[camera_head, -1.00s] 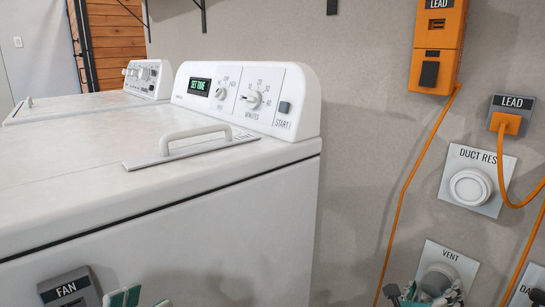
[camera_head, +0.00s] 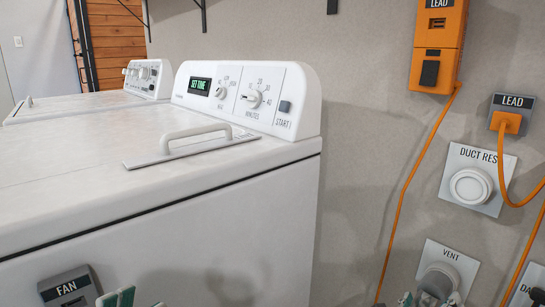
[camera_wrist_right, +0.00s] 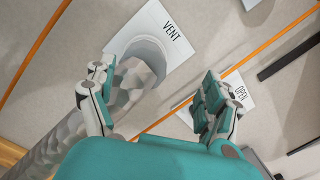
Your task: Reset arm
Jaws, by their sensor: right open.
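My right gripper (camera_wrist_right: 155,92) is open in the right wrist view, with its two teal and white fingers apart. A grey faceted duct hose (camera_wrist_right: 132,84) runs from the round VENT port (camera_wrist_right: 150,50), behind the left finger and partly between the fingers. I see no contact between fingers and hose. In the head view only the tips of my right gripper (camera_head: 430,300) show at the bottom edge, below the VENT plate (camera_head: 452,259). My left gripper (camera_head: 122,298) shows only teal fingertips at the bottom edge, beside the FAN box (camera_head: 68,288). Its opening is cut off.
A white dryer (camera_head: 200,230) with a control panel fills the left; its display reads SET TIME. On the wall hang an orange LEAD box (camera_head: 437,45), a grey LEAD socket (camera_head: 511,104) with an orange cord, and the DUCT REST plate (camera_head: 475,183). An OPEN plate (camera_wrist_right: 236,90) is near the right finger.

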